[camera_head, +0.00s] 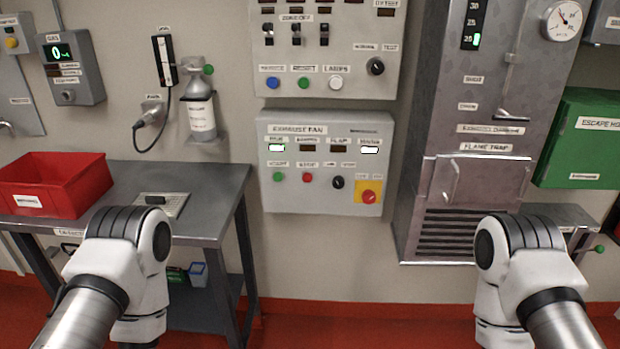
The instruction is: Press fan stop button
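The exhaust fan panel (325,200) is a grey box on the wall in the middle of the view. Its red button (307,177), labelled as stop, sits in the lower row between a green button (278,177) and a black knob (338,182). Two small windows between the lamps are dark. Only links of my two arms show, low at left and right, well apart from the panel. Neither gripper shows.
A red emergency-style knob (369,196) on a yellow plate is at the panel's lower right. Another switch panel (325,80) hangs above. A metal table (207,205) with a red bin (55,184) stands left. A grey flame-trap cabinet (480,125) stands right. Space before the panel looks clear.

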